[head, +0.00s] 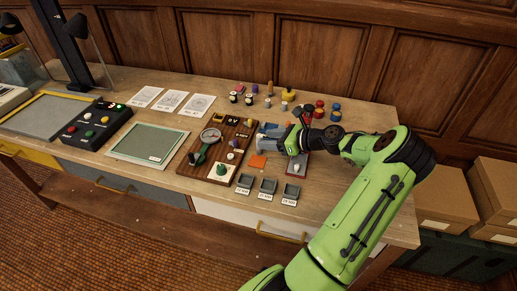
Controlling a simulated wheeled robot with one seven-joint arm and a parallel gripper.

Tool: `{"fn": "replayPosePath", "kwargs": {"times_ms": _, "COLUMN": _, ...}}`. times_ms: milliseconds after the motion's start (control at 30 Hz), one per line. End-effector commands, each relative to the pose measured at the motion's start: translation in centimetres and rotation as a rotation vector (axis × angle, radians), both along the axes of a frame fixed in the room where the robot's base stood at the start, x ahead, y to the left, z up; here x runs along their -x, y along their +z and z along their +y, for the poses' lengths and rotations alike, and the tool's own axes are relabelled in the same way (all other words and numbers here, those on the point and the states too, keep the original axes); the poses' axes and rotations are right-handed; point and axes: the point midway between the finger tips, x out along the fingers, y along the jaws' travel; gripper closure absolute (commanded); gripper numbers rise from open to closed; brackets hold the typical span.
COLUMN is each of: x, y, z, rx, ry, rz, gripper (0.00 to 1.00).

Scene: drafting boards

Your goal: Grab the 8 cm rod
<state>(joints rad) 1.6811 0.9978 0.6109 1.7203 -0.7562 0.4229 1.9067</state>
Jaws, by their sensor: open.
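I cannot tell which piece is the 8 cm rod; no size mark on a rod is readable. A slim tan upright piece (270,88) stands at the back of the table among small cylinders and knobs. My gripper (260,135) is open, low over the table beside the wooden board, in front of those pieces. Its fingers point left. My gripper and wrist hide part of the table around them, and I see nothing clearly held between the fingers.
The wooden board (185,168) with a gauge and knobs lies left of my gripper. Red and blue cylinders (336,115) stand behind my wrist.

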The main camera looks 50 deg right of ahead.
Motion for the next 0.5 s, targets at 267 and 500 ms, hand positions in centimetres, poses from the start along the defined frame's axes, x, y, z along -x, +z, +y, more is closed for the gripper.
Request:
{"fn": "replayPosePath", "kwargs": {"times_ms": 267, "x": -4.1, "y": -1.7, "z": 1.2, "rx": 0.001, "ry": 0.003, "rz": 0.001, "gripper": 0.48}}
{"fn": "replayPosePath", "kwargs": {"times_ms": 500, "x": -5.4, "y": -1.9, "z": 1.5, "rx": 0.002, "ry": -0.001, "rz": 0.002, "gripper": 0.48}}
